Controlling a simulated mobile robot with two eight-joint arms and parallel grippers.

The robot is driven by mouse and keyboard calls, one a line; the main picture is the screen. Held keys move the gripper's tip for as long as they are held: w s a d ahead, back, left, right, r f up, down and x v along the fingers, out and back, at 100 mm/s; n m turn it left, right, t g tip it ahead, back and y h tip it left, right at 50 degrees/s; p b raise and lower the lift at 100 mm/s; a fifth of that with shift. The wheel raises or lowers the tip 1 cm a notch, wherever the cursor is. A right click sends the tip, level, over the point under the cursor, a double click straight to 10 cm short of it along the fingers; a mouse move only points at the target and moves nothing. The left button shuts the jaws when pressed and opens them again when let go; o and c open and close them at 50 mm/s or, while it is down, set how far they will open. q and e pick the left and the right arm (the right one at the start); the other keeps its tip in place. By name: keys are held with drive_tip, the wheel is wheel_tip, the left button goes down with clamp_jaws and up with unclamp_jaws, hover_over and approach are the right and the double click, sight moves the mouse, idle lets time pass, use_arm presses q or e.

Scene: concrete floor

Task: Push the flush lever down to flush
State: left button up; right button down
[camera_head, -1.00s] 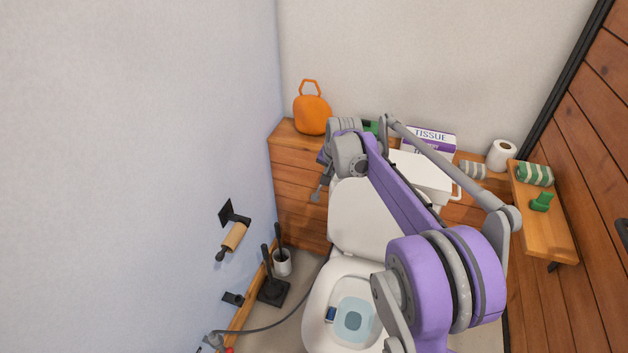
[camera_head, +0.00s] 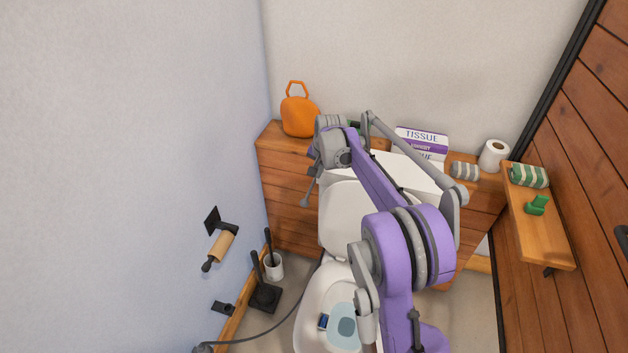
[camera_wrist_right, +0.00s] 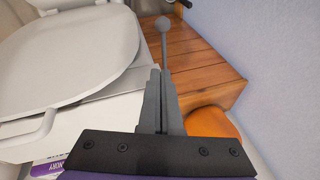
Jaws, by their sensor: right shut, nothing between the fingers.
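The white toilet (camera_head: 345,215) stands below my arm, with its lid raised and blue water in the bowl (camera_head: 346,327). Its white tank (camera_head: 415,172) is partly hidden by my purple right arm. In the right wrist view the gripper (camera_wrist_right: 158,90) is shut. A thin grey rod with a ball end (camera_wrist_right: 163,45) extends beyond the fingertips. My left gripper is not in view.
A wooden shelf (camera_head: 540,238) is at right. A plunger (camera_head: 265,295) and brush (camera_head: 274,264) stand at left.

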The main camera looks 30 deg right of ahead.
hover_over(307, 199)
drive_tip(key=s+d, duration=0.1)
drive_tip(key=d, duration=0.1)
wheel_tip(307, 199, down, 8)
drive_tip(key=shift+s+a+f, duration=0.15)
drive_tip(key=shift+a+f, duration=0.4)
drive_tip(key=shift+f, duration=0.3)
drive_tip(key=shift+s+a+f, duration=0.15)
drive_tip(key=shift+a+f, duration=0.4)
drive_tip(key=shift+f, duration=0.25)
wheel_tip(307, 199, down, 7)
drive_tip(key=t+h+b, duration=0.2)
drive_tip(key=h+b, duration=0.1)
drive_tip(key=b, duration=0.5)
drive_tip(key=shift+s+a+n+t, duration=0.25)
drive_tip(key=shift+s+n+t, duration=0.05)
